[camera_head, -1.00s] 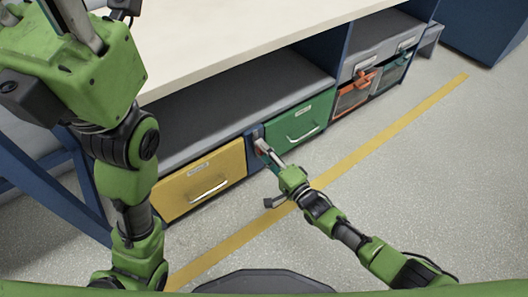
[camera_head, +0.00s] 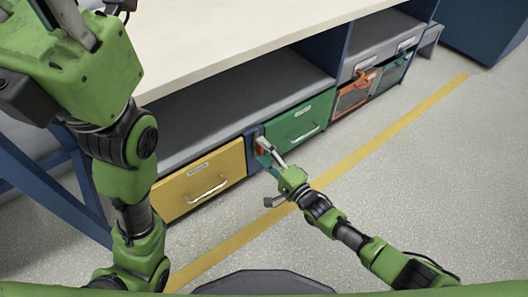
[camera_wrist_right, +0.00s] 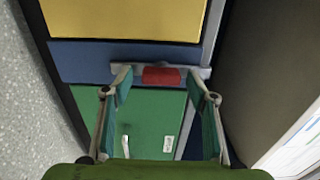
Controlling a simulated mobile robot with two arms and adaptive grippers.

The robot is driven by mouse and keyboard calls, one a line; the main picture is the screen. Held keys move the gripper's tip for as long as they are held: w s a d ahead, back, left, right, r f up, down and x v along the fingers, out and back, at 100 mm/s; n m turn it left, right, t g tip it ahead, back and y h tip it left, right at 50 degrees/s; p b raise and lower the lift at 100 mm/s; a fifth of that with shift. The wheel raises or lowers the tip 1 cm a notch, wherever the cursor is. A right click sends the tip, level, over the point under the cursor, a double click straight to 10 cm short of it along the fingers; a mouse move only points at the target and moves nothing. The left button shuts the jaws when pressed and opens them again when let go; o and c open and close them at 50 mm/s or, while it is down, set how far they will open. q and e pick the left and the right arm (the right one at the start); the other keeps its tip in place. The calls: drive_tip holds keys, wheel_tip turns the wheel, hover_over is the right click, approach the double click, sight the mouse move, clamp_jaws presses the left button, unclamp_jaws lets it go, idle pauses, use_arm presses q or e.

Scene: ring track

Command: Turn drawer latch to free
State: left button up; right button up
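A small red latch handle (camera_wrist_right: 161,75) with a grey bar beside it sits by the dark blue post (camera_wrist_right: 85,62) between the yellow drawer (camera_head: 190,188) and the green drawer (camera_head: 300,122). In the wrist view the bar runs along the post. My right gripper (camera_wrist_right: 158,80) is open, with one finger on each side of the red handle; a gap shows on both sides. In the head view this gripper (camera_head: 264,148) is at the post. My left gripper is at the upper left of the head view (camera_head: 68,20), mostly cut off; its opening cannot be told.
The drawers are under a long pale worktop (camera_head: 230,45) with a grey shelf (camera_head: 240,98) above them. Orange-fronted (camera_head: 352,98) and teal-fronted bins (camera_head: 390,76) stand farther right. A yellow floor line (camera_head: 390,124) crosses clear grey floor in front.

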drive_tip(key=v, duration=1.2)
idle(0.4)
